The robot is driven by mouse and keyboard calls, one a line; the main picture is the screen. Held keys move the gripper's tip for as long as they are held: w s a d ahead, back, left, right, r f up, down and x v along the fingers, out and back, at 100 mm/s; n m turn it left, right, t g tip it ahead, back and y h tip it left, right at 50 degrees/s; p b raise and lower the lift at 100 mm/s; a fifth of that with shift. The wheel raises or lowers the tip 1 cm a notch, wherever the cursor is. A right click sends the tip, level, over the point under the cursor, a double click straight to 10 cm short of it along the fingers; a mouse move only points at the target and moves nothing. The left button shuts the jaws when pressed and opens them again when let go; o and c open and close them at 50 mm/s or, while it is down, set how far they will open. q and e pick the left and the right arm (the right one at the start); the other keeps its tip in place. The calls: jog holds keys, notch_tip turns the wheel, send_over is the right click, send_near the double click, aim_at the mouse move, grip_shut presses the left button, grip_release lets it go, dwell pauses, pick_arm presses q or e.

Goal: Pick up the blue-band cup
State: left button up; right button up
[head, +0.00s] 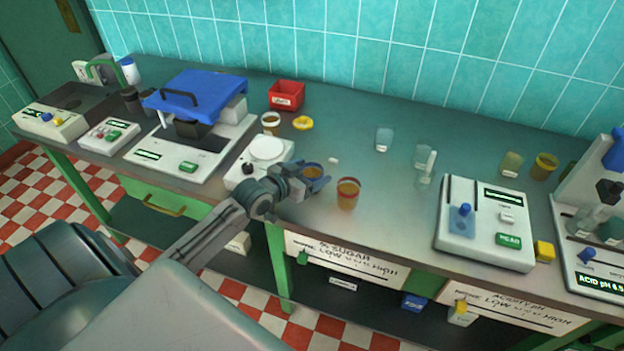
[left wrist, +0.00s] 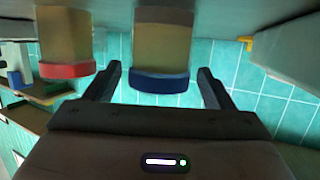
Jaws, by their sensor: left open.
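The blue-band cup (head: 313,171) stands on the counter in the head view, holding something brown and partly hidden by my left gripper (head: 308,182). In the left wrist view, which looks upside down, the blue-band cup (left wrist: 163,45) sits between the two open fingers of my left gripper (left wrist: 158,74). A gap shows on each side of the cup. A red-band cup (head: 348,193) stands just to the right of it, and it also shows left of the fingers in the left wrist view (left wrist: 66,38). My right gripper is not in view.
A white device with a round plate (head: 262,163) stands left of the gripper. A lidded blue machine (head: 205,93), a red bin (head: 286,95) and a yellow lid (head: 303,123) lie behind. Clear glasses (head: 384,138) and a white meter (head: 486,224) stand to the right.

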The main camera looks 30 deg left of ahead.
pick_arm(q)
jog(key=shift+w+d+f, duration=0.1)
jog(key=shift+w+f, duration=0.1)
jog(key=shift+w, duration=0.3)
jog(key=shift+s, duration=0.1)
jog(key=c, duration=1.1)
jog(key=shift+r, duration=0.15)
jog(key=shift+c, duration=0.2)
